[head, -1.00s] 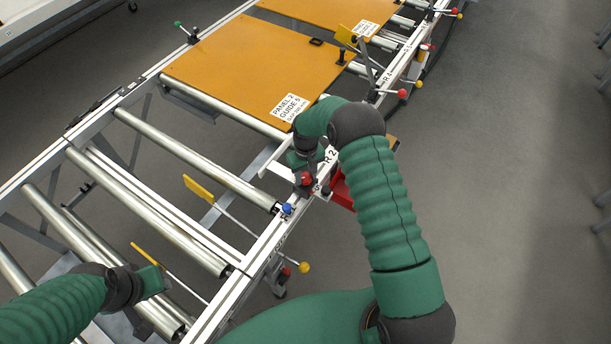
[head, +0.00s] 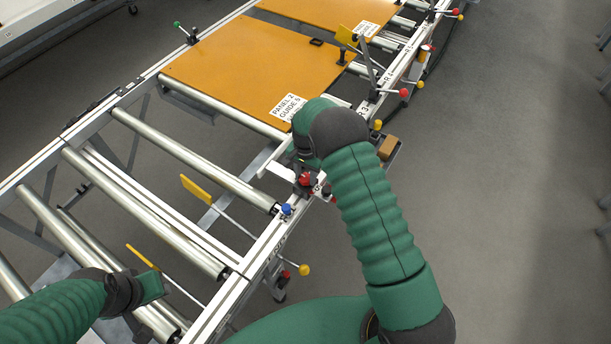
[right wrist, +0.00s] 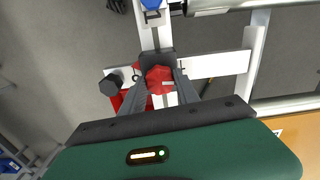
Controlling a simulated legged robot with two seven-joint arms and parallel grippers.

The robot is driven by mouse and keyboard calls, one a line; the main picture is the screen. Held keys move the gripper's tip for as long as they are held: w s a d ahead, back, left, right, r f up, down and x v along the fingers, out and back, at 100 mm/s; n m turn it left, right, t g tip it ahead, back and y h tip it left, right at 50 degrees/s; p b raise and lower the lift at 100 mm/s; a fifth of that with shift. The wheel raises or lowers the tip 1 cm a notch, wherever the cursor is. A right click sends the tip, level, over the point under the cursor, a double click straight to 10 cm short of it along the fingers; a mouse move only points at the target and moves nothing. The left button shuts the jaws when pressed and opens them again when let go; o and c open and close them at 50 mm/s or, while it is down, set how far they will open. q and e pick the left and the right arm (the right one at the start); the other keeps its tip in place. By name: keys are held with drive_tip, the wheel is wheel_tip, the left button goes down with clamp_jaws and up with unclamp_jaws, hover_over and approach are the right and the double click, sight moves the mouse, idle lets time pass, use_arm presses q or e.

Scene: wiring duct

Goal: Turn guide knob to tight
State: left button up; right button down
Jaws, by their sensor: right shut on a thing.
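The red guide knob (head: 305,180) sits on the rail at the near edge of the conveyor frame. In the right wrist view the red knob (right wrist: 160,78) lies between the two dark fingers of my right gripper (right wrist: 163,88), which is shut on it. In the head view my right gripper (head: 304,172) reaches down onto the knob and is partly hidden by my own wrist. My left gripper (head: 150,287) hangs over the rollers at lower left, away from the knob. Its fingers are too unclear to tell whether they are open.
A blue knob (head: 287,209) is close by on the same rail. An orange panel (head: 255,70) labelled Panel 2, Guide 5 lies on the rollers beyond. Yellow paddles (head: 197,190) on rods stand among the rollers (head: 190,160). The floor to the right is clear.

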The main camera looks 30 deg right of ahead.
drive_tip(key=m, duration=0.3)
drive_tip(key=shift+w+r+m, duration=0.1)
drive_tip(key=shift+m, duration=0.2)
drive_tip(key=m, duration=0.3)
drive_tip(key=shift+m, duration=0.3)
drive_tip(key=m, duration=0.3)
drive_tip(key=shift+w+m, duration=0.1)
drive_tip(key=shift+m, duration=0.2)
drive_tip(key=shift+r+m, duration=0.1)
drive_tip(key=shift+m, duration=1.5)
drive_tip(key=shift+w, duration=0.1)
drive_tip(key=c, duration=1.1)
unclamp_jaws()
drive_tip(key=shift+c, duration=0.2)
drive_tip(key=shift+o, duration=1.2)
drive_tip(key=shift+a, duration=0.1)
